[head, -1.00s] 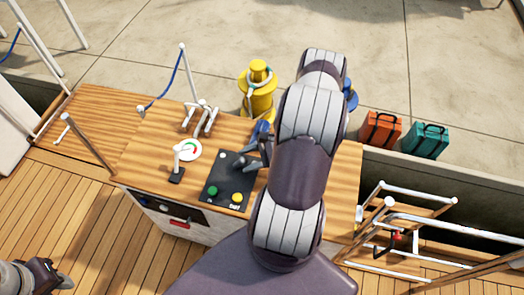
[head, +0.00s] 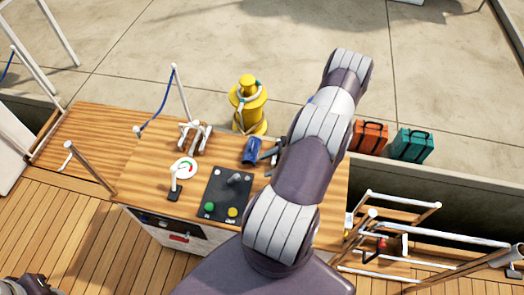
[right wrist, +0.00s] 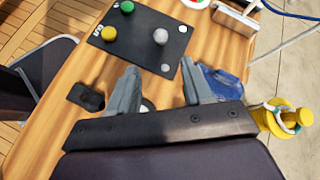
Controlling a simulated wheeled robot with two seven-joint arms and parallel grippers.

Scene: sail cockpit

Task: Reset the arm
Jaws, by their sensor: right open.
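My right gripper (head: 272,154) is over the wooden console top, to the right of the black control panel (head: 218,202), and mostly hidden by my right arm in the head view. In the right wrist view its two grey fingers (right wrist: 160,88) are apart with nothing between them. The panel, with a grey knob lever (right wrist: 160,38), green button (right wrist: 127,7) and yellow button (right wrist: 109,33), lies beyond the fingertips. A blue item (head: 251,150) lies beside the gripper. Only a dark piece of my left arm shows at the bottom left; its jaws cannot be made out.
A white gauge (head: 184,168) and a small lever (head: 174,184) stand left of the panel. A yellow bollard (head: 249,105) stands behind the console. An orange case (head: 369,138) and a teal case (head: 411,145) sit on the dock. White rails (head: 400,198) stand at right.

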